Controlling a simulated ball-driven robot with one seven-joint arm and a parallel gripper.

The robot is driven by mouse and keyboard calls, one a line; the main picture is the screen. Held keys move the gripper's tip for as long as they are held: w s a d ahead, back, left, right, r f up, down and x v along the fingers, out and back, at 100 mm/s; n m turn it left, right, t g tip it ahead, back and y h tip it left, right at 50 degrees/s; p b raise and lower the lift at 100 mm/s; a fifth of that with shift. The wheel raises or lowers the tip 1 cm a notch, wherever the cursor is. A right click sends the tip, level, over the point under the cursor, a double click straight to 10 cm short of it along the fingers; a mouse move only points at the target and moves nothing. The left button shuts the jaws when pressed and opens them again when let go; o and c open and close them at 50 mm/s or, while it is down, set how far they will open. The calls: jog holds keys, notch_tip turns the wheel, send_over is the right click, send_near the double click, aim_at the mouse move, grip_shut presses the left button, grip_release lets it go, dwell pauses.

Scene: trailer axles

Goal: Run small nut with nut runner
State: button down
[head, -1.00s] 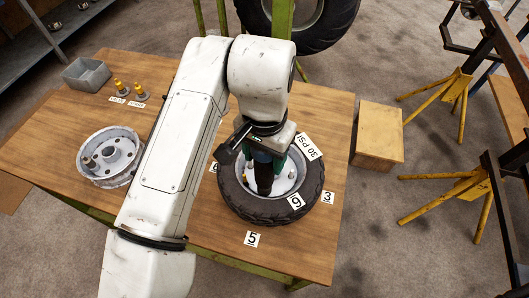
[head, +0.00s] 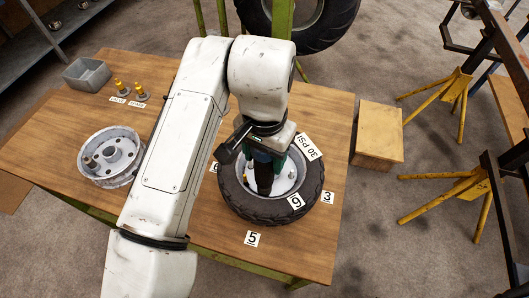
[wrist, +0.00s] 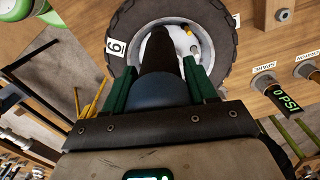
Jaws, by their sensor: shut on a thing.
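My gripper (head: 264,158) is shut on the dark nut runner (head: 264,181), which points down at the wheel. In the wrist view the runner's dark barrel (wrist: 160,52) stands between my gripper's green fingers (wrist: 158,82). The tyred wheel (head: 236,196) lies flat on the wooden table, its pale hub partly hidden by my gripper and the runner. A yellow-tipped piece (wrist: 187,32) shows on the hub beside the runner. The small nut cannot be made out; the runner's tip hides that spot, so I cannot tell whether it touches a nut.
A bare wheel rim (head: 112,157) lies left of my arm. A grey bin (head: 87,75) and two yellow-topped parts (head: 129,90) with labels stand at the back left. Tags 5 (head: 252,238) and 3 (head: 328,197) lie near the tyre. A wooden box (head: 378,135) stands right of the table.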

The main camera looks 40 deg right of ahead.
jog(key=shift+r+p, duration=1.55)
jog(key=shift+r, duration=0.5)
